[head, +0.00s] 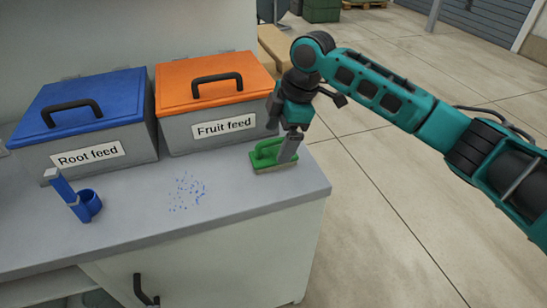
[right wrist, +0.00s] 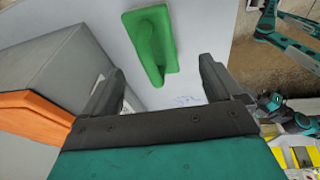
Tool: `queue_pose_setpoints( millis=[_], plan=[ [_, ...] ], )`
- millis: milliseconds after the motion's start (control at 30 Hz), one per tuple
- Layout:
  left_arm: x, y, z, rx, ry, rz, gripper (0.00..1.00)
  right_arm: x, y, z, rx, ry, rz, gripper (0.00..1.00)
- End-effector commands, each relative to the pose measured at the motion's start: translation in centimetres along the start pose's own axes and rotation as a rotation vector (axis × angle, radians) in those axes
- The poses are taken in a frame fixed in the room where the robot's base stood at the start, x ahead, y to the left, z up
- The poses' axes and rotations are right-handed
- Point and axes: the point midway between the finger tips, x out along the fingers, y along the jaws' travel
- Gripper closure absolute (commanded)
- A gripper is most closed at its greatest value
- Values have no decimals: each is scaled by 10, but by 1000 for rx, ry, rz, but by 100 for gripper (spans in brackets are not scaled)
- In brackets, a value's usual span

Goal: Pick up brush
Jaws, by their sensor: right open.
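The green brush (head: 270,155) lies on the grey counter near its right end, in front of the orange-lidded box. It has a raised green handle and a lighter base. In the right wrist view the brush (right wrist: 160,45) shows beyond the fingertips, in line with the gap between them. My right gripper (head: 284,138) is open and empty, pointing down just above the brush; it also shows in the right wrist view (right wrist: 162,70). One finger hides part of the brush in the head view. I cannot tell whether a finger touches it. My left gripper is not in view.
The Fruit feed box with orange lid (head: 215,80) and the Root feed box with blue lid (head: 75,102) stand along the back. A blue scoop-like thing (head: 75,197) lies left. Blue granules (head: 187,193) are scattered mid-counter. The counter's right edge is close to the brush.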

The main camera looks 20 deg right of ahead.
Motion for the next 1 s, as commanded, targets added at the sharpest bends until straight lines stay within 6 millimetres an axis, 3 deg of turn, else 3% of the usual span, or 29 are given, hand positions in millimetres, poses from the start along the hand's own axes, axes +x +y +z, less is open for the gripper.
queue_pose_setpoints(
  millis=[400,667,1000],
  plan=[
    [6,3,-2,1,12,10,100,50,3,-1,0,-1,-2,7],
    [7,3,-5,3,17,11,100,52,4,-1,-1,0,0,8],
    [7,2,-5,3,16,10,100,52,4,-1,0,-1,0,41]
  ],
)
